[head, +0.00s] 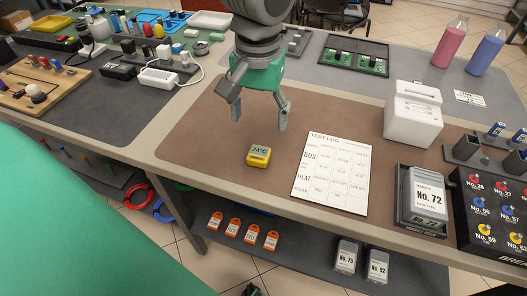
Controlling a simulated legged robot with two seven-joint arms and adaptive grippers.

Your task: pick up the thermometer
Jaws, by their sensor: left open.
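The thermometer (259,156) is a small yellow block with a display reading about 24°C. It lies on the brown mat (190,137) near the table's front edge, left of the test log sheet. My left gripper (259,116) comes down from the top of the view. Its two fingers are spread apart with nothing between them. The fingertips appear above and behind the thermometer, apart from it. My right gripper is not in view.
The test log sheet (332,172) lies right of the thermometer. A white device (413,114), a No. 72 unit (422,199) and a dark panel with coloured knobs (495,212) stand farther right. Pink (450,42) and blue (485,52) bottles stand at the back. The mat around the thermometer is clear.

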